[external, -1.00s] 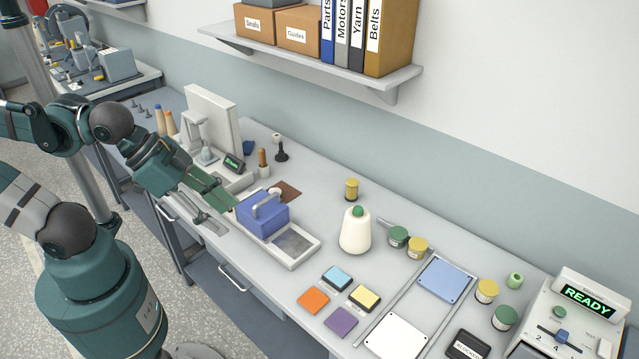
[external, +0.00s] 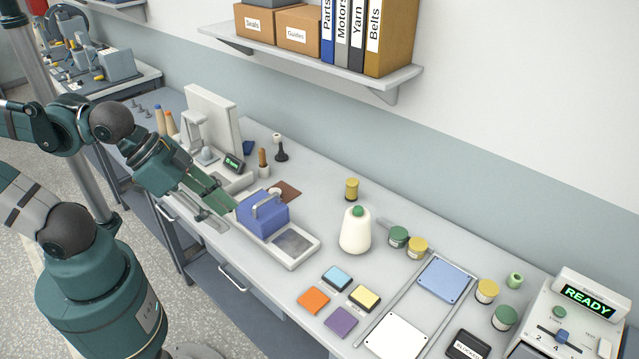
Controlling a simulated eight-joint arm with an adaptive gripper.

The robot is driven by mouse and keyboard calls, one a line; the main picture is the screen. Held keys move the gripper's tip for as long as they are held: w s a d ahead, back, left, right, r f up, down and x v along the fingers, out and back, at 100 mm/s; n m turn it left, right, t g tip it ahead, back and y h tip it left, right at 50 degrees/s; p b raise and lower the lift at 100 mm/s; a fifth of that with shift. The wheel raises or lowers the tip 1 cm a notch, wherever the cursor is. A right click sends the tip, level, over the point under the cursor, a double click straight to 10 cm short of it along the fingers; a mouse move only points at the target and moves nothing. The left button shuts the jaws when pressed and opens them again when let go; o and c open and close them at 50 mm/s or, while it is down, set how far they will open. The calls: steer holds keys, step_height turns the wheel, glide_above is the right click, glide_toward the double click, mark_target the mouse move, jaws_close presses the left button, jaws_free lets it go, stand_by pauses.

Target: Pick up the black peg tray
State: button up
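I cannot make out a thing that is clearly a black peg tray. A small black upright peg on a round base (external: 281,152) stands at the back of the bench. A black flat box with a white label (external: 468,346) lies at the bottom edge, partly cut off. My gripper (external: 229,207) points down and right, with its green fingers close to the left side of a blue box with a grey handle (external: 262,214). Whether they touch the box, and how far apart the fingers are, I cannot tell.
The blue box sits on a pale tray (external: 306,256). A white cone with a green top (external: 355,231) stands right of it. Coloured square pads, a railed frame with a blue plate (external: 446,278), and jars fill the right. A grey machine (external: 212,120) stands behind my gripper.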

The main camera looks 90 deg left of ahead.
steer(key=w+a+r+n, duration=0.15)
steer(key=w+a, duration=0.35)
steer(key=w, duration=0.5)
steer(key=w+a+n+g+y, duration=0.1)
steer(key=w+a+n, duration=0.3)
steer(key=w, duration=0.6)
steer(key=w+a+r+n, duration=0.1)
steer(key=w+a+n, duration=0.1)
steer(key=w+a, duration=0.6)
steer(key=w+a+f+n+y+b, duration=0.1)
steer(key=w+a+f+n, duration=0.2)
steer(key=w+a+f, duration=0.7)
steer(key=w+a+f+n, duration=0.3)
steer(key=w+a+f, duration=0.5)
steer(key=w+a, duration=0.4)
steer(key=s+a+f+n+g+p, duration=0.3)
steer(key=s+a+g, duration=0.1)
steer(key=s+a, duration=1.35)
steer(key=s+a+f+p, duration=0.1)
steer(key=s+a, duration=0.4)
steer(key=s, duration=0.3)
steer(key=s+a+f+n+g+h+p, duration=0.1)
steer(key=s+a, duration=0.4)
steer(key=s, duration=0.2)
steer(key=s+a+f+g+h+p, duration=0.1)
steer(key=s+a, duration=0.5)
steer(key=s, duration=0.2)
steer(key=shift+s+a+f+n, duration=0.1)
steer(key=shift+s+f+n, duration=0.1)
steer(key=shift+s+n, duration=0.15)
